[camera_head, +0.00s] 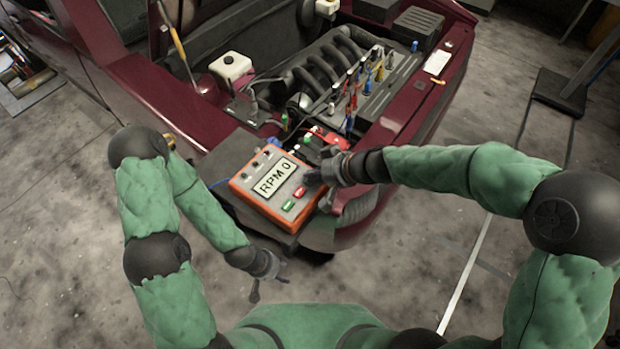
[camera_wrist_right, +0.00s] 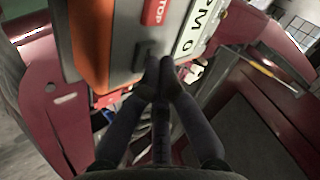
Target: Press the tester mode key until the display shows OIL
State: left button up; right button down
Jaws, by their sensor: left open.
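The orange and grey tester (camera_head: 262,203) sits at the front corner of the open engine bay. Its display (camera_head: 273,180) reads "RPM 0"; part of it also shows in the right wrist view (camera_wrist_right: 196,30). A red STOP key (camera_head: 300,192) and a green key (camera_head: 289,206) are on its face. A dark key (camera_wrist_right: 143,50) lies beside the STOP key (camera_wrist_right: 156,10). My right gripper (camera_head: 314,178) is at the tester's right side, its fingertips (camera_wrist_right: 159,72) together at the dark key; contact is unclear. My left gripper (camera_head: 268,280) hangs open and empty below the tester.
The dark red car body (camera_head: 140,95) surrounds the engine (camera_head: 330,65). Several coloured leads and plugs (camera_head: 365,80) stand behind the tester, and a white reservoir (camera_head: 231,68) is at the back left.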

jog(key=shift+f, duration=0.15)
dwell(0.6)
jog(key=shift+r+p, duration=0.3)
jog(key=shift+r, duration=0.5)
jog(key=shift+r+p, duration=1.9)
jog(key=shift+r, duration=0.65)
jog(key=shift+f, duration=0.1)
